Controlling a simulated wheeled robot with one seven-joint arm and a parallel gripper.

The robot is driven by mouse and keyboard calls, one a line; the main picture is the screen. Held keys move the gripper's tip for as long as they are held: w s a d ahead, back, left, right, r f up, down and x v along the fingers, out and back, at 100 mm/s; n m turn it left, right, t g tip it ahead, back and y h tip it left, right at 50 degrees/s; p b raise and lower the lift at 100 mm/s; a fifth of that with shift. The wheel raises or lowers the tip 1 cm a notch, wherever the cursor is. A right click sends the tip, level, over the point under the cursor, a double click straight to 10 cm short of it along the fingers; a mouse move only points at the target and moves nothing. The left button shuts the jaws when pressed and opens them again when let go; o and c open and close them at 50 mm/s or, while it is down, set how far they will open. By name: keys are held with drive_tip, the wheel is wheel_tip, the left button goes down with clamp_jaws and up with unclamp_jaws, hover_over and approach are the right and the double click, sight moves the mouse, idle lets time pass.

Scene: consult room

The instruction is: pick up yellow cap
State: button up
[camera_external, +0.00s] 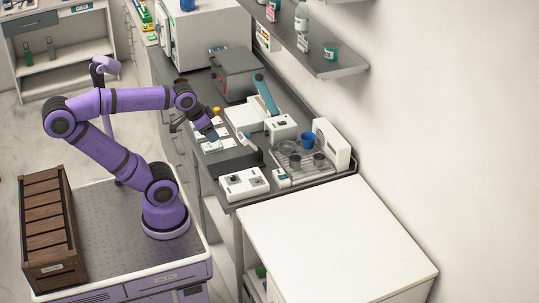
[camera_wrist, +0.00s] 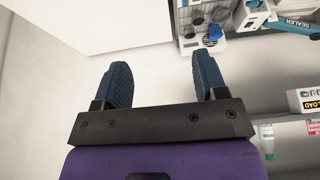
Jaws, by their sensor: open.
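A small yellow item (camera_external: 216,110), likely the yellow cap, sits on the dark counter in the external view, just right of my gripper and partly hidden by it. It is too small to make out its shape. My gripper (camera_external: 205,127) is over the counter's near edge, close to the yellow item; I cannot tell the exact gap. In the wrist view my gripper (camera_wrist: 163,84) has two blue fingers spread wide apart, with nothing between them but pale wall and floor-like surface. No yellow cap shows in the wrist view.
The counter holds a grey box device (camera_external: 235,72), a white sealer with a blue arm (camera_external: 264,94), a blue cup (camera_external: 307,140) and a white device (camera_external: 243,183). A shelf (camera_external: 335,68) juts from the wall above. A wooden crate (camera_external: 48,225) sits at left.

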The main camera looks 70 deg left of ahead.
drive_tip(key=w+a+r+n+g+y, duration=0.1)
drive_tip(key=w+a+r, duration=0.1)
drive_tip(key=w+a, duration=0.5)
drive_tip(key=w+a+r, duration=0.2)
drive_tip(key=w+a, duration=0.2)
drive_tip(key=w, duration=0.6)
drive_tip(key=w+a+f+n, duration=0.1)
drive_tip(key=w+a+f, duration=0.2)
drive_tip(key=w+a, duration=0.45)
drive_tip(key=w+a+f, duration=0.2)
drive_tip(key=w+a, duration=0.2)
drive_tip(key=a, duration=0.7)
drive_tip(key=n+g, duration=0.1)
drive_tip(key=n, duration=0.2)
hover_over(217, 109)
drive_tip(key=s+d, duration=0.1)
drive_tip(key=s, duration=0.2)
wheel_tip(217, 109, down, 28)
drive_tip(key=x, duration=1)
drive_tip(key=shift+a+f, duration=0.15)
drive_tip(key=shift+f, duration=0.15)
